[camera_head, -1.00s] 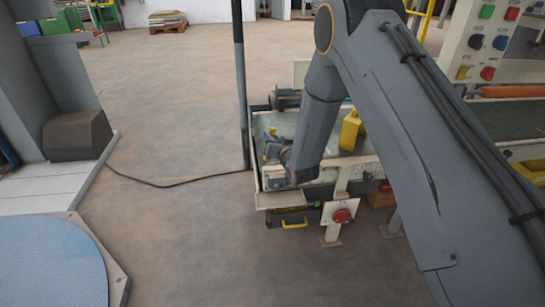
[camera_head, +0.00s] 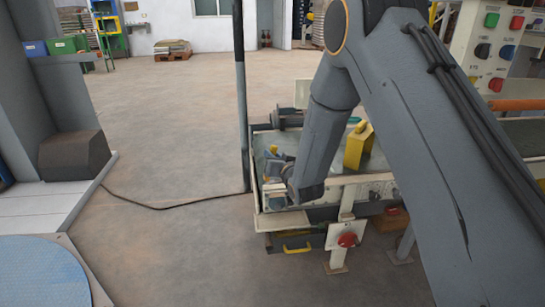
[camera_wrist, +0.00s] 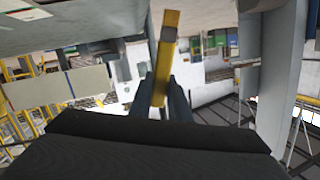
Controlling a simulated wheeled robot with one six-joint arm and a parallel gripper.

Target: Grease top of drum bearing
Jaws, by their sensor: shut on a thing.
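My gripper (camera_wrist: 163,82) is shut on a yellow bar-shaped tool (camera_wrist: 168,35) in the wrist view. The tool sticks out beyond the fingertips. In the head view my gripper is low over the left end of a pale machine bench, with a small yellow part showing above it. A dark cylinder (camera_head: 290,118) with a round end lies at the bench's back left corner, apart from my gripper. I cannot tell whether it is the drum or its bearing. My arm hides part of the bench.
A yellow can-like block (camera_head: 358,147) stands on the bench right of my arm. A dark post (camera_head: 240,100) rises at the bench's left end. A red button (camera_head: 347,240) is at its front. A cable (camera_head: 165,207) crosses the otherwise open floor at left.

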